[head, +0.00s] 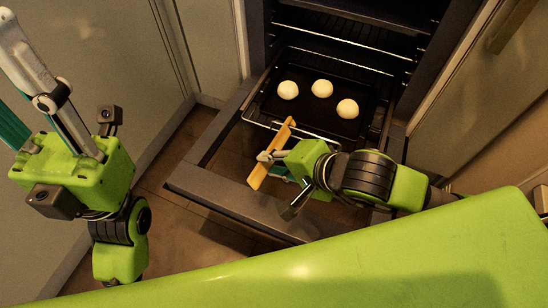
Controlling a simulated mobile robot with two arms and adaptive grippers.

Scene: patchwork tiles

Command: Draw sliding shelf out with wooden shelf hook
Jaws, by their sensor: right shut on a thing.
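The wooden shelf hook (283,139) is a flat, light-brown stick. My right gripper (268,157) is shut on it, above the open oven door. The hook's upper end is by the front rail of the sliding shelf (262,123); I cannot tell whether it is hooked on or only near the rail. The shelf is a wire rack in the oven, carrying a dark tray (320,114). My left gripper (22,75) is at the upper left, away from the shelf; its fingertips are partly cut off, so its opening is unclear.
Three pale dough balls (322,88) sit on the tray. The oven door (228,204) is folded down in front of the oven (412,68). Cabinet fronts (95,50) stand at left, and another panel with a handle (512,26) at right. Tiled floor (168,162) shows left of the door.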

